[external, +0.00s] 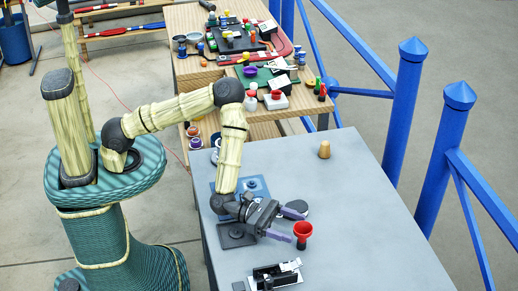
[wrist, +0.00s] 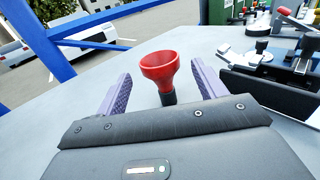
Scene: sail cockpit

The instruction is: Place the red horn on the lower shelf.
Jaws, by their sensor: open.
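The red horn (external: 303,229) has a wide red bell on a short dark base. It stands upright on the grey table (external: 370,200). My gripper (external: 295,226) is low over the table, with its purple fingers open and pointing toward the horn. In the wrist view the red horn (wrist: 160,70) shows between the two spread fingers of my gripper (wrist: 160,84), with a gap on each side. The lower part of the horn's base is hidden behind my gripper. A wooden lower shelf (external: 262,130) shows under the stepped wooden bench; its inside is partly hidden.
A black and silver device (external: 276,275) lies at the table's near edge, close to my gripper. A small tan wooden piece (external: 324,150) stands toward the back. The wooden bench (external: 190,65) behind holds many small items. Blue posts (external: 403,110) stand along the right.

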